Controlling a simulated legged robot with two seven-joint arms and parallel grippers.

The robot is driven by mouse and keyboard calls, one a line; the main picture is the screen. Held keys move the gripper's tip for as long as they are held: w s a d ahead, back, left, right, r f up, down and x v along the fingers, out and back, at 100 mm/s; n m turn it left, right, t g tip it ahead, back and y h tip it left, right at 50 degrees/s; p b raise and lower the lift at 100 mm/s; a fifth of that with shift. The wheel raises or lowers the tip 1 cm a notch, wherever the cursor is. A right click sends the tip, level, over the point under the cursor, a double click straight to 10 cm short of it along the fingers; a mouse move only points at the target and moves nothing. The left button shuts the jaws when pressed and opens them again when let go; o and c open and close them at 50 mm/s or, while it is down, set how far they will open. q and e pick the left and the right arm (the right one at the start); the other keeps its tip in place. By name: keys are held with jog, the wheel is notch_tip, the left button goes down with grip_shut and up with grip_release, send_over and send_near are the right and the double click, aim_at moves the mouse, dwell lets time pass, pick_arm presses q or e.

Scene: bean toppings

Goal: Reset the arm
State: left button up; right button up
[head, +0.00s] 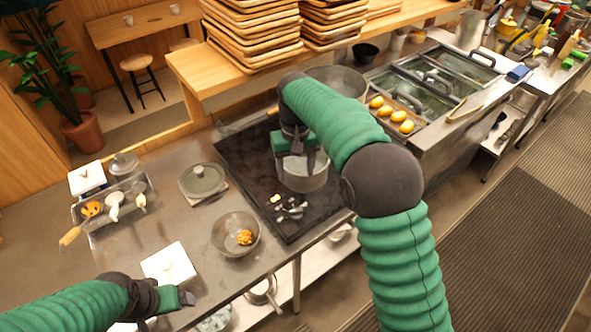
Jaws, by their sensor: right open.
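My right arm, in green sleeves, reaches up from the lower right of the head view. Its gripper (298,162) points down at the silver pot (305,182) on the dark stove, with open fingers at the pot's rim. The arm and gripper hide part of the pot, and I cannot tell whether the fingers touch it. My left arm comes in at the lower left. Its gripper (182,298) is low, at the counter's front edge beside a white square lidded container (168,265); its jaws are too unclear to read.
A metal bowl with orange-brown food (236,236) stands on the counter left of the stove (240,150). Behind it are a lidded pot (202,180) and a utensil tray (112,205). Stacked wooden trays (250,35) stand on the shelf. Yellow items (391,114) lie right of my right arm.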

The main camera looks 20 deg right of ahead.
dwell(0.3)
jog(key=s+d+f+t, duration=0.1)
jog(key=s+f, duration=0.3)
jog(key=s, duration=0.7)
jog(key=s+d+f+t, duration=0.1)
jog(key=s+f, duration=0.3)
jog(key=s, duration=0.8)
jog(key=shift+d+t, duration=0.3)
jog(key=shift+d, duration=0.3)
